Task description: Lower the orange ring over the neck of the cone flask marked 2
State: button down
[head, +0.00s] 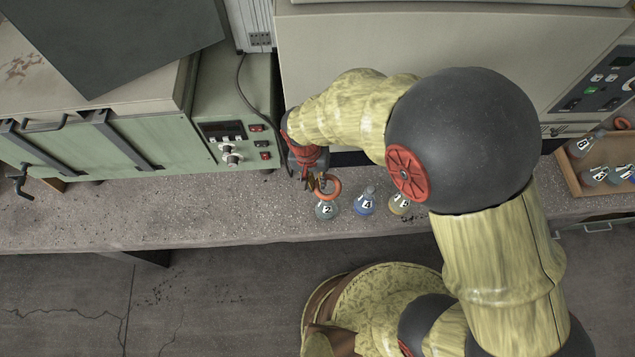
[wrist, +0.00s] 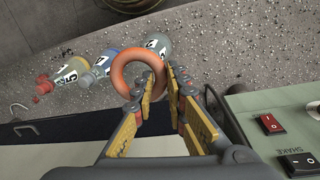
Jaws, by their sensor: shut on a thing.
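My gripper (wrist: 166,82) is shut on the orange ring (wrist: 138,52), with a finger on either side of the ring's right part. The ring also shows in the head view (head: 334,194), at the upper part of the cone flask marked 2 (head: 326,211). This flask stands upright on the bench, leftmost of a row of three. In the wrist view the flask (wrist: 160,42) shows just behind the ring, its label partly covered. The ring and my fingers hide its neck, so I cannot tell whether the ring is around it or above it.
A blue flask marked 4 (head: 365,205) stands close to the right, then a yellowish flask (head: 400,205). A wooden tray (head: 577,183) with more flasks is at far right. A green control box (head: 235,130) stands at left. The bench's front left (head: 150,220) is clear.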

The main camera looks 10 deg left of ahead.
aim_at(316, 184)
notch_tip(316, 184, down, 6)
jog(key=b, duration=0.4)
jog(key=shift+d+f+b, duration=0.1)
jog(key=shift+f+b, duration=0.25)
jog(key=shift+f, duration=0.35)
dwell(1.1)
jog(key=c, duration=1.7)
grip_release()
jog(key=shift+o, duration=0.2)
jog(key=o, duration=0.4)
jog(key=shift+c, duration=0.2)
jog(key=shift+o, duration=0.3)
jog(key=shift+r+p, duration=1.2)
jog(key=shift+r, duration=0.5)
